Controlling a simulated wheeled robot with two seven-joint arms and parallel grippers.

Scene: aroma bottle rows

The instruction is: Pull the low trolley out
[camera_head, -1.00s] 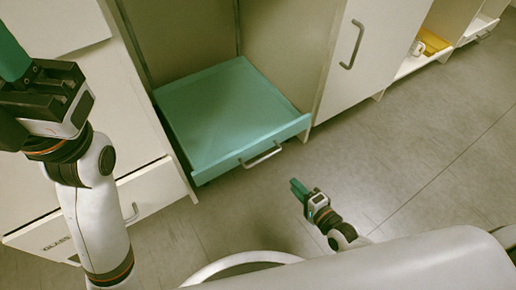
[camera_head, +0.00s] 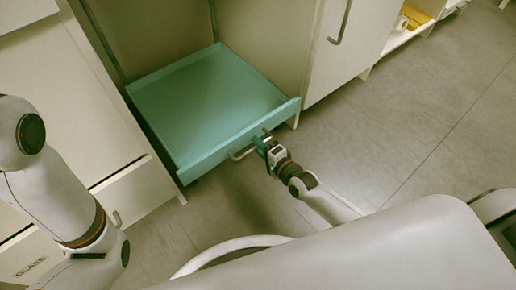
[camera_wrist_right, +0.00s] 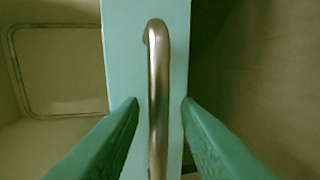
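The low trolley (camera_head: 208,98) is a teal, shallow tray in the bottom of an open cabinet bay, with its front panel near the bay's front edge. Its metal bar handle (camera_head: 241,154) is on the front panel. My right gripper (camera_head: 265,140) is at the right end of the handle. In the right wrist view, the teal fingers (camera_wrist_right: 160,102) are apart, one on each side of the handle (camera_wrist_right: 158,85), with gaps visible on both sides. My left arm is at the left edge of the head view; its gripper is out of the frame.
A closed cabinet door with a handle (camera_head: 341,22) stands right of the bay. White drawers (camera_head: 135,198) are at the left, one labelled GLASS. A shelf with a yellow item (camera_head: 415,17) is at the upper right. The grey floor (camera_head: 400,130) before the trolley is clear.

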